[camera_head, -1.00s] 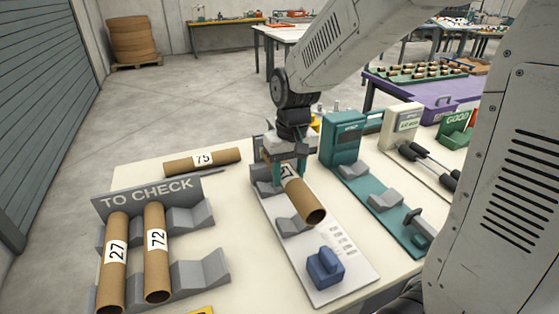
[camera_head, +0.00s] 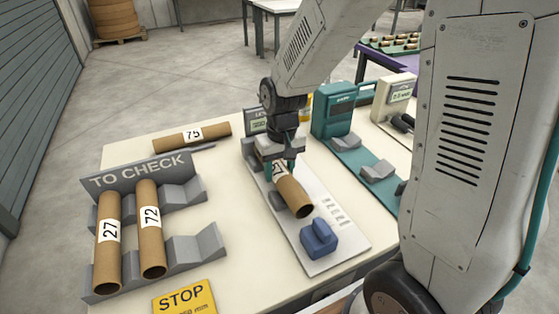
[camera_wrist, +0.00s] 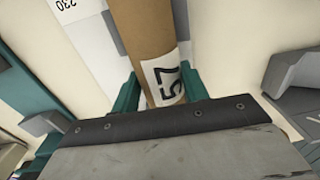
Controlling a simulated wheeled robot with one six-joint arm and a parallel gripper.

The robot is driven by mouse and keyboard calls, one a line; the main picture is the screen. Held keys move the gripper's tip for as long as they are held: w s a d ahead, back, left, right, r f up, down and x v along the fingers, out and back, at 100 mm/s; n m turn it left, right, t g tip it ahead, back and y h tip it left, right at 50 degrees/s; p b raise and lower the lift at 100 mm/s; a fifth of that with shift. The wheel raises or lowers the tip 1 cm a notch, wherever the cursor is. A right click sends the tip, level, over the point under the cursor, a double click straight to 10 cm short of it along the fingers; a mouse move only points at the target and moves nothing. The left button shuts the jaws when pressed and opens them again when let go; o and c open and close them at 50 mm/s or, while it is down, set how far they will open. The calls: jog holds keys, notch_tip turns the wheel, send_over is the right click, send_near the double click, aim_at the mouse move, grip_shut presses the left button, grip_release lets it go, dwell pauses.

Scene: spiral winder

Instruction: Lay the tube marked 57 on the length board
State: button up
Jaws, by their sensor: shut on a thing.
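My gripper (camera_head: 281,170) is shut on a brown cardboard tube (camera_head: 292,193), over the length board (camera_head: 342,238). In the wrist view, the teal fingers (camera_wrist: 160,92) stand on both sides of the tube (camera_wrist: 150,35), whose white label reads 57. The length board is a pale plate with grey cradle blocks, a blue stop (camera_head: 318,238) at its near end and a display (camera_head: 257,121) at its far end. The tube runs along the board, its near end short of the blue stop. I cannot tell whether it touches the cradles.
The TO CHECK rack (camera_head: 205,247) holds tubes 27 (camera_head: 107,258) and 72 (camera_head: 151,245). Tube 75 (camera_head: 165,143) lies on the table behind it. A teal gauge (camera_head: 333,117) stands right of the board. A yellow STOP sign (camera_head: 184,298) is at the front edge.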

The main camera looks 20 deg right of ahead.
aim_at(288, 175)
jog(key=shift+f, duration=0.35)
jog(key=o, duration=1.2)
jog(key=shift+c, duration=0.2)
notch_tip(288, 175, up, 8)
jog(key=shift+d+f, duration=0.1)
jog(key=shift+d, duration=0.05)
jog(key=s+g, duration=0.1)
jog(key=s, duration=0.2)
jog(key=shift+s+d, duration=0.15)
jog(key=shift+s, duration=0.15)
jog(key=s+d+r+t, duration=0.1)
jog(key=s+r, duration=0.4)
jog(key=s, duration=0.4)
jog(key=s+d+r+t, duration=0.1)
jog(key=s+r, duration=0.4)
jog(key=s, duration=0.4)
jog(key=shift+d+r, duration=0.2)
jog(key=shift+r, duration=0.15)
